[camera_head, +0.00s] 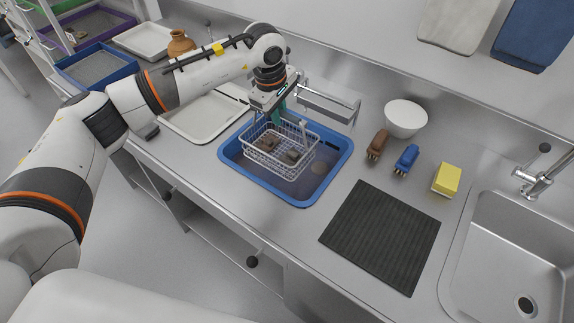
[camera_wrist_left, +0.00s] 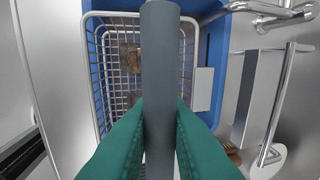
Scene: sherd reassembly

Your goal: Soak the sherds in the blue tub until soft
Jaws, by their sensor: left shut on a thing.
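The blue tub (camera_head: 328,178) stands on the steel counter and holds what looks like clear water. A white wire basket (camera_head: 283,170) with brown sherds (camera_head: 267,143) is inside the tub's outline; I cannot tell whether it rests on the bottom. My left gripper (camera_head: 277,114) is above the basket's far side, shut on the basket's grey handle. In the left wrist view the green fingers (camera_wrist_left: 160,115) pinch the grey handle (camera_wrist_left: 160,50), and sherds (camera_wrist_left: 131,57) show through the basket (camera_wrist_left: 105,90). The handle hides part of the basket. My right gripper is not in view.
A steel rail (camera_head: 325,103) stands behind the tub. A pale tray (camera_head: 190,122) lies left. Brown (camera_head: 377,144) and blue (camera_head: 406,159) brushes, a white bowl (camera_head: 405,118), a yellow sponge (camera_head: 446,179), a dark mat (camera_head: 382,236) and a sink (camera_head: 510,265) are right.

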